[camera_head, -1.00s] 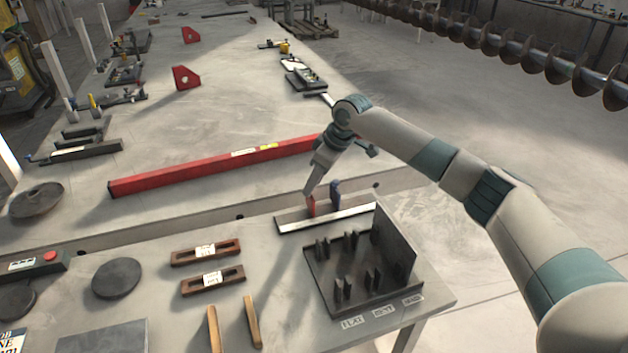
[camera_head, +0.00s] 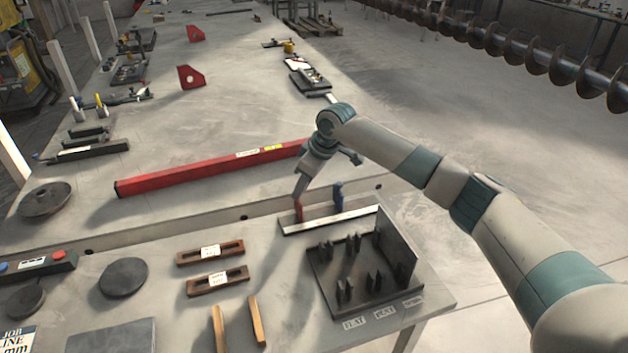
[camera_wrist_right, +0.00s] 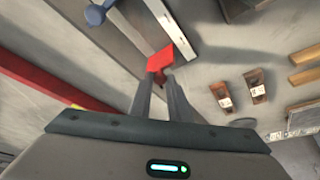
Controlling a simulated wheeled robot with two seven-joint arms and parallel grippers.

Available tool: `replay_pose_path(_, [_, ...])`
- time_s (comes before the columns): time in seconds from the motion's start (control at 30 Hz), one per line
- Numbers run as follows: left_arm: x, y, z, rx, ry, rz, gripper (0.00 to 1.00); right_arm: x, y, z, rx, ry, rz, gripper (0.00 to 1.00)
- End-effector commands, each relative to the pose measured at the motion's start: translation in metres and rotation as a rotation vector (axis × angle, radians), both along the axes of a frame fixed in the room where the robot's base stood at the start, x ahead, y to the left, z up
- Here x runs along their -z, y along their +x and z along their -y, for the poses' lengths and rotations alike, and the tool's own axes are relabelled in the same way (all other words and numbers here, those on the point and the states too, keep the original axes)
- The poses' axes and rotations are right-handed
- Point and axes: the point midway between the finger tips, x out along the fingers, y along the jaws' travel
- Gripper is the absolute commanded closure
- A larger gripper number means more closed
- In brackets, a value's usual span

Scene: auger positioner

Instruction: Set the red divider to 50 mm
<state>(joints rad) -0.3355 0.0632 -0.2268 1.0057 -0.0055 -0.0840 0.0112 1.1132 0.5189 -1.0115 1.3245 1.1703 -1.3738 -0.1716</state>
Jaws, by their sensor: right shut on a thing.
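The red divider (camera_head: 298,211) stands near the left end of a pale rule rail (camera_head: 352,215) at the table's back edge. A blue divider (camera_head: 338,196) stands on the same rail, to its right and apart from it. My right gripper (camera_head: 299,200) reaches down from above and is shut on the red divider. In the right wrist view the fingers (camera_wrist_right: 164,85) close on the red divider (camera_wrist_right: 160,60), and the blue divider (camera_wrist_right: 96,14) is farther along the rail (camera_wrist_right: 165,14). The rule's markings are too small to read. My left gripper is not in view.
A black tray (camera_head: 381,295) with upright dark pieces and a tall back plate stands just in front of the rail. A long red beam (camera_head: 210,170) lies behind and to the left. Two slotted wooden blocks (camera_head: 211,252) (camera_head: 218,280) lie left of the tray.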

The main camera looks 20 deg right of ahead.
Motion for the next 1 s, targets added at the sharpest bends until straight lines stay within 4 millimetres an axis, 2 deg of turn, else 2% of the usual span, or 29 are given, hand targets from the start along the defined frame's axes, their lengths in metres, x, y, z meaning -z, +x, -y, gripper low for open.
replay_pose_path(0.07, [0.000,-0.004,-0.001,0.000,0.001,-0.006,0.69,-0.002,0.000,-0.006,-0.002,0.002,0.003,1.00])
replay_pose_path(0.3, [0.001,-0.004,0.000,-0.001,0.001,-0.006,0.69,-0.002,0.001,-0.005,0.000,0.001,0.004,1.00])
replay_pose_path(0.33, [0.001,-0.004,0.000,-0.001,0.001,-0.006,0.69,-0.002,0.001,-0.005,0.000,0.001,0.004,0.81])
replay_pose_path(0.4, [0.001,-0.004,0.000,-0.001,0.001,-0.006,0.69,-0.001,0.000,-0.005,0.001,0.001,0.003,0.65])
replay_pose_path(0.77, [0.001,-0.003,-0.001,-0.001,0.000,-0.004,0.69,-0.002,0.000,-0.005,0.000,0.000,0.001,0.65])
replay_pose_path(1.0, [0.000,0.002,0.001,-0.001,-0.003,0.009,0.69,-0.015,-0.004,0.000,0.000,0.001,0.002,0.65])
